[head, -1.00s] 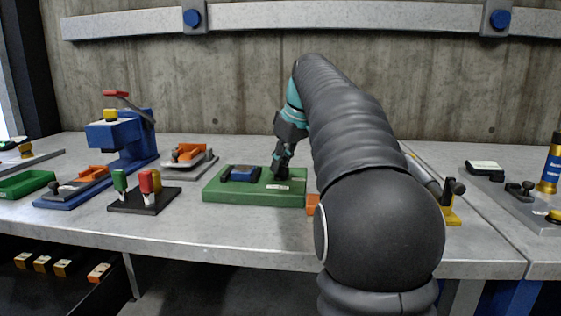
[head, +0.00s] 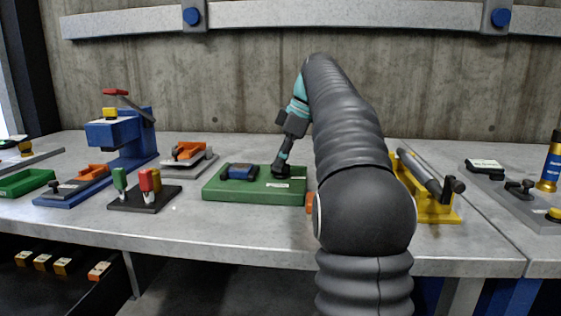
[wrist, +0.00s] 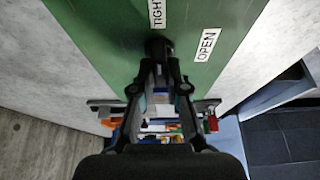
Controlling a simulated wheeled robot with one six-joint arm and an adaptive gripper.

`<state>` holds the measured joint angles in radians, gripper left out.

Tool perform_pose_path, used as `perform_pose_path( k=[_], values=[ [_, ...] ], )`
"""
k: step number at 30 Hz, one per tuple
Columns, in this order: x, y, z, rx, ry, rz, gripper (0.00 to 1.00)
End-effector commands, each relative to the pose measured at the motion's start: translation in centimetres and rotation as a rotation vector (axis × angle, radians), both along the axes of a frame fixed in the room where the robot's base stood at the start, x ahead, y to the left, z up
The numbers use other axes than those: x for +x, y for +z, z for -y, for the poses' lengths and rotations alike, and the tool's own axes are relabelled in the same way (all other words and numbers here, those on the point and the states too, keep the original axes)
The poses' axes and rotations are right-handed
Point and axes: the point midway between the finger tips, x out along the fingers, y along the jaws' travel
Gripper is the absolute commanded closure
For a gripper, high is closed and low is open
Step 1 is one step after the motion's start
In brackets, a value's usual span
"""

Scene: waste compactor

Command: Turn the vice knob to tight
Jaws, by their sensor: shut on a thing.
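The vice has a green base (head: 228,193) on the bench, with a blue block-like part (head: 241,172) on its left. A small dark knob (wrist: 158,46) stands near the base's right end. In the wrist view, a TIGHT label (wrist: 157,12) and an OPEN label (wrist: 206,45) lie on the green surface near the knob. My gripper (head: 282,168) reaches down to the knob, its fingers shut on it. The gripper also shows in the wrist view (wrist: 160,58). The fingertips hide part of the knob, and its exact pointing direction is hard to tell.
A black stand with red and green handled tools (head: 145,199) and a blue press (head: 124,143) are to the left. A yellow stand (head: 436,209) with a grey cylinder is right of my arm. Bare bench lies in front of the green base.

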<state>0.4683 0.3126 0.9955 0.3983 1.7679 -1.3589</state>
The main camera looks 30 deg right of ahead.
Motion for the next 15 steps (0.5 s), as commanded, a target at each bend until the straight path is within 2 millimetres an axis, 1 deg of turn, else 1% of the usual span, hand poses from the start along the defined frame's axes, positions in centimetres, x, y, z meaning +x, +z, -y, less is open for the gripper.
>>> perform_pose_path(
  k=[13, 14, 15],
  values=[
    [0.02, 0.04, -0.01, -0.001, 0.011, 0.002, 1.0],
    [0.03, 0.04, 0.0, -0.001, 0.011, 0.002, 0.84],
    [0.02, 0.04, -0.02, -0.001, 0.01, 0.002, 0.74]
  ],
)
